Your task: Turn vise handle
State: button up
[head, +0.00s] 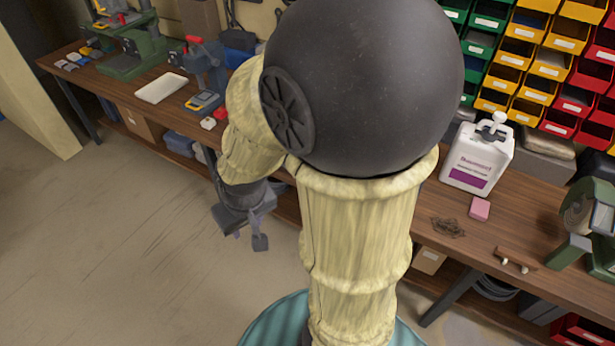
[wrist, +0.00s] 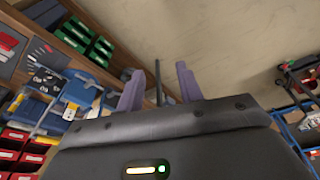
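A blue-grey device that looks like the vise (head: 212,70) stands on the workbench at the upper left in the head view, partly hidden by my arm. A red part sits at its top left. I cannot make out its handle clearly. My gripper (head: 250,236) hangs low in front of the bench edge, below and apart from the device. In the wrist view my gripper (wrist: 159,74) has its two purple fingers spread apart. A thin dark rod (wrist: 158,82) shows between them; I cannot tell what it belongs to or whether it is near.
The wooden workbench (head: 130,100) runs along the wall. A white tray (head: 161,88), a yellow-blue meter (head: 203,101) and a green machine (head: 138,48) stand near the device. A white jug (head: 478,160) and a pink block (head: 480,209) are at right. The floor (head: 110,240) at left is clear.

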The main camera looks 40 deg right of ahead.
jog(key=shift+o, duration=0.2)
jog(key=shift+o, duration=0.9)
jog(key=shift+f, duration=0.15)
jog(key=w+d+f+m+t+h+b, duration=0.1)
jog(key=w+d+f+t+b, duration=0.15)
jog(key=w+f+b, duration=0.45)
jog(key=w+d+f+m+t+h+b, duration=0.1)
jog(key=w+d+f+m+h+b, duration=0.2)
jog(key=f, duration=0.8)
jog(key=d+f+n+t+h+b, duration=0.6)
jog(key=d+f+h+b, duration=0.5)
jog(key=d+b, duration=0.4)
jog(key=shift+s+d+f+t+b, duration=0.35)
jog(key=shift+s+d+t+b, duration=0.05)
jog(key=shift+t+b, duration=0.3)
jog(key=shift+w, duration=0.1)
